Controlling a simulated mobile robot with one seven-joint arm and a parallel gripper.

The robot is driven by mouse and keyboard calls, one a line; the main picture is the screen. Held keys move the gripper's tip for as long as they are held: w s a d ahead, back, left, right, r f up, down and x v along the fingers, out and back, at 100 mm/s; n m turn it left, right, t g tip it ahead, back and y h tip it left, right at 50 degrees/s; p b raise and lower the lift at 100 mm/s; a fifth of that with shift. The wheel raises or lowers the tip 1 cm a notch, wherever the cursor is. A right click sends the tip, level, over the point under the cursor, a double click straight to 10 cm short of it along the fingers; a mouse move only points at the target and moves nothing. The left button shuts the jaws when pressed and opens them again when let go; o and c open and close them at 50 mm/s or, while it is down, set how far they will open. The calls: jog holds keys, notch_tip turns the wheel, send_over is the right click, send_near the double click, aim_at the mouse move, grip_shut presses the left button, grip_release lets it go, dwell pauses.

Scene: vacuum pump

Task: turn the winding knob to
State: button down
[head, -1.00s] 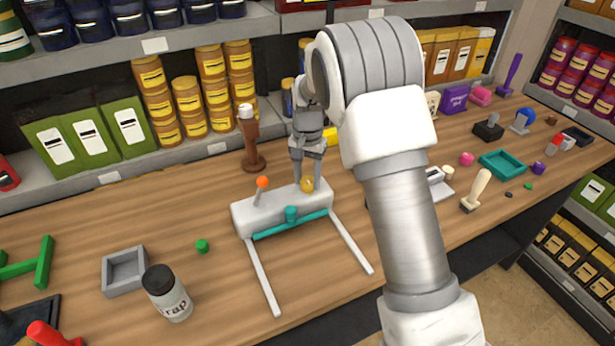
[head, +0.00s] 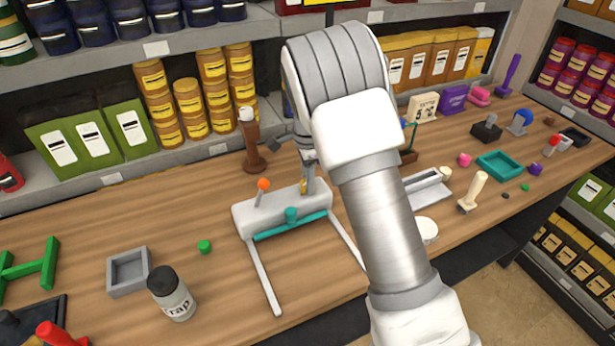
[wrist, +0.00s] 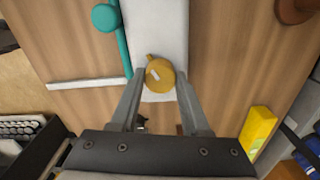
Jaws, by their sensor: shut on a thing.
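The winding knob is a small gold-yellow knob (head: 303,187) at the right end of a white block-shaped device (head: 262,211). In the wrist view the knob (wrist: 159,73) is round, with a small pointed tab at its upper left and a pale mark on top. My gripper (head: 308,184) reaches down to the knob in the head view, its fingers partly lined up one behind the other. In the wrist view my gripper (wrist: 160,82) has a finger on each side of the knob and is shut on it. My arm hides part of the area to the right.
The device has an orange-tipped lever (head: 263,185), a teal bar (head: 291,226) and two pale legs on the table. A brown stand (head: 251,145) is behind it. A grey tray (head: 128,272), green knob (head: 204,247) and labelled jar (head: 171,292) lie to the left. Shelves line the back.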

jog(key=m+p, duration=0.2)
jog(key=m, duration=0.3)
jog(key=shift+r+m, duration=0.15)
jog(key=shift+m, duration=0.15)
jog(key=m+p, duration=0.2)
jog(key=m, duration=0.3)
jog(key=shift+m, duration=0.4)
jog(key=shift+c, duration=1.9)
grip_release()
notch_tip(320, 180, up, 17)
